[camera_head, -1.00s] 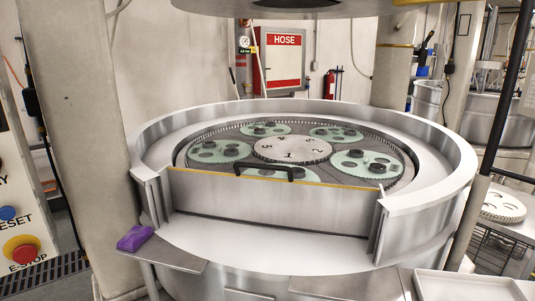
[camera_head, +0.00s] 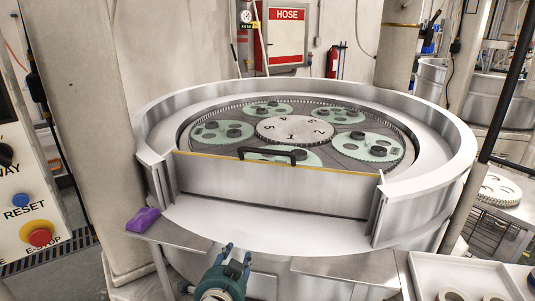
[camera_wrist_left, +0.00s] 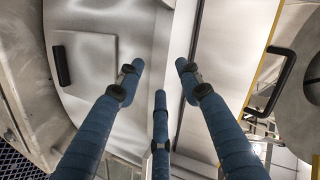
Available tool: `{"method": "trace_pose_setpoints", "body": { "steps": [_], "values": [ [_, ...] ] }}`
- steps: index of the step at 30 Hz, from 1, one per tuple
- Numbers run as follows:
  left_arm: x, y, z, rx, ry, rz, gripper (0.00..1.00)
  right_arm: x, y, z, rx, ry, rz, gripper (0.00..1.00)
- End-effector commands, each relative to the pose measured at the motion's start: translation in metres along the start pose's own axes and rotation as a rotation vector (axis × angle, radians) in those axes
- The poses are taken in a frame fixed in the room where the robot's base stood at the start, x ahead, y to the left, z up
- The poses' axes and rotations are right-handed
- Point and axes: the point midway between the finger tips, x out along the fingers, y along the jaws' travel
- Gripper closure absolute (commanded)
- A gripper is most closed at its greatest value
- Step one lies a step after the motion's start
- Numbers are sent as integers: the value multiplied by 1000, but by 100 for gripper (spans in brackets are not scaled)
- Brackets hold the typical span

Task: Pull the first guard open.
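The first guard (camera_head: 270,185) is a flat metal panel with a yellow top edge, closing the front gap of the round lapping machine's rim. Its black bar handle (camera_head: 267,155) sits at the middle of the top edge. The handle also shows at the right of the left wrist view (camera_wrist_left: 279,82). My left gripper (camera_head: 234,250) is low in front of the machine, below and apart from the guard. In the left wrist view its blue fingers (camera_wrist_left: 160,75) are spread with nothing between them. My right gripper is in neither view.
Green carriers (camera_head: 222,133) with dark parts surround a numbered centre disc (camera_head: 294,130) behind the guard. A purple object (camera_head: 143,219) lies on the left ledge. A white tray (camera_head: 425,272) stands front right. A control panel with an E-stop (camera_head: 40,236) is at left.

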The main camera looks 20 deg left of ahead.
Motion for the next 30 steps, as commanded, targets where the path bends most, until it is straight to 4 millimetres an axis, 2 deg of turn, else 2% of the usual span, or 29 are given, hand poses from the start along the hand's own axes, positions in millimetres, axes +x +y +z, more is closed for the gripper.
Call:
{"method": "trace_pose_setpoints", "body": {
  "steps": [1, 4, 6, 9, 12, 16, 24, 30],
  "values": [
    [13, -30, -30, 85, 60, -90, 64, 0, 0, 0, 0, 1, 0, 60],
    [25, -82, -85, 279, 159, -270, 64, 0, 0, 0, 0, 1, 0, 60],
    [27, -110, -119, 399, 208, -379, 64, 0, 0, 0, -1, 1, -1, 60],
    [25, -134, -150, 513, 248, -481, 64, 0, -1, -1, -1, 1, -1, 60],
    [25, -145, -166, 566, 264, -527, 64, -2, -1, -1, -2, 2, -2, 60],
    [35, -154, -175, 575, 267, -536, 64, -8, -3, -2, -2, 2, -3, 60],
    [78, -174, -194, 571, 266, -533, 64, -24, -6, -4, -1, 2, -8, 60],
    [102, -185, -204, 570, 265, -532, 64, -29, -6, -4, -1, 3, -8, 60]
  ]
}}
